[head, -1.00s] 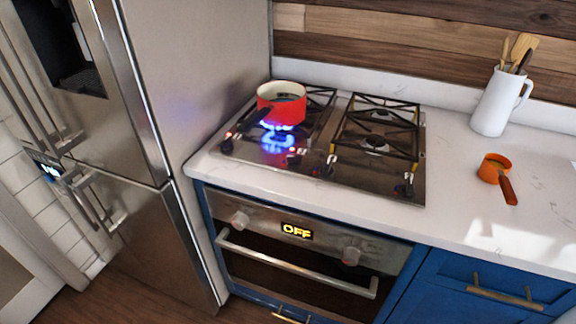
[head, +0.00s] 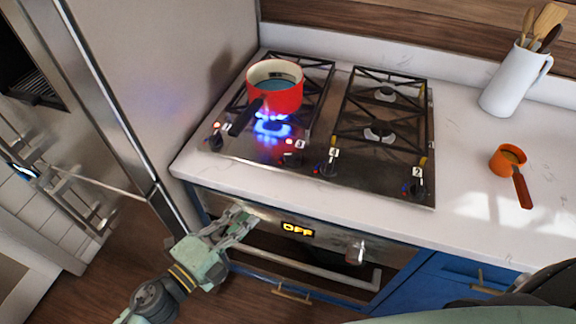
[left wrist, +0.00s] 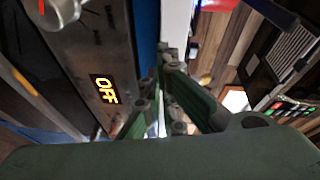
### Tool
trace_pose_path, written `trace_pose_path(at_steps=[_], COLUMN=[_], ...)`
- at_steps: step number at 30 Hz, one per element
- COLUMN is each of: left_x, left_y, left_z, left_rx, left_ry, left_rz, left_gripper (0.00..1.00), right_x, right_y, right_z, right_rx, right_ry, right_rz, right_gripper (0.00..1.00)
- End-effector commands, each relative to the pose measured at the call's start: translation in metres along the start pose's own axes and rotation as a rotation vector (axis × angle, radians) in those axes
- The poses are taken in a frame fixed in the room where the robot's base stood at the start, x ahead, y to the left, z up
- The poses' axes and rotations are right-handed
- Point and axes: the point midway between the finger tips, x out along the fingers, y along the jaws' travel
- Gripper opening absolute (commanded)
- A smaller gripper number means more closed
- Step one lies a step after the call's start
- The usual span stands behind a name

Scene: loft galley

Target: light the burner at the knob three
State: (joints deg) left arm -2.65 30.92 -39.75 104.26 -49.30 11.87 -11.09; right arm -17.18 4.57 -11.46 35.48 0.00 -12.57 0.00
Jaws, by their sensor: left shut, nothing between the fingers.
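The knob with the label that reads 3 (head: 297,158) is on the front of the steel gas hob (head: 250,153). Blue flames (head: 272,128) burn on the left side of the hob, below a red pot (head: 283,96). The right-hand burners (head: 379,132) show no flame. My left gripper (head: 238,215) is shut and empty, in front of the oven panel's left part and below the hob edge. Its closed fingers (left wrist: 166,85) also show in the left wrist view. My right gripper is not visible.
The oven display (head: 297,230) reads OFF, with an oven handle (head: 300,268) below it. A steel fridge (head: 150,90) stands close on the left. An orange small pan (head: 508,158) and a white jug (head: 515,80) of utensils stand on the counter's right.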

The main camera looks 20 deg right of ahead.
Motion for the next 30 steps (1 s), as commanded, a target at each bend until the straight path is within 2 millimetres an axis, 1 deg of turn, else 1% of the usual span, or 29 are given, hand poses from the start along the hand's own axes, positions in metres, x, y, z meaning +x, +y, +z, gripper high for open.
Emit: trace_pose_path(at_steps=[1,3,6,7,10,13,18,24,27,30], left_x=[-0.001,-0.002,-0.002,-0.002,0.006,0.021,0.057,0.099,0.111,0.120], left_y=[-0.020,-0.037,-0.049,-0.050,-0.053,-0.055,-0.057,-0.058,-0.059,-0.060], left_z=[-0.019,-0.039,-0.055,-0.057,-0.059,-0.061,-0.067,-0.073,-0.061,-0.055], left_rx=[0.057,0.116,0.159,0.165,0.170,0.167,0.166,0.165,0.166,0.165], left_ry=[0.053,0.107,0.147,0.151,0.155,0.154,0.153,0.153,0.149,0.151], left_rz=[-0.020,-0.041,-0.057,-0.059,-0.062,-0.063,-0.063,-0.062,-0.061,-0.060], left_gripper=[0.00,0.00,0.00,0.00,0.00,0.00,0.00,0.00,0.00,0.00], right_x=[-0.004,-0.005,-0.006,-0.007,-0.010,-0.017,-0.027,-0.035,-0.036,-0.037], right_y=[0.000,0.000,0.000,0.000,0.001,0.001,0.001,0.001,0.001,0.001], right_z=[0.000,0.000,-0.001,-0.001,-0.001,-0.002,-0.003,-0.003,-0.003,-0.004], right_rx=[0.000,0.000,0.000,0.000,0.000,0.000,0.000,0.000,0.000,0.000], right_ry=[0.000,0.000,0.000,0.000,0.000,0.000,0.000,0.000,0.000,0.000], right_rz=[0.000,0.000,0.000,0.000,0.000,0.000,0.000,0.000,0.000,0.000], right_gripper=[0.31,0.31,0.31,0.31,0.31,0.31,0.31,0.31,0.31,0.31])
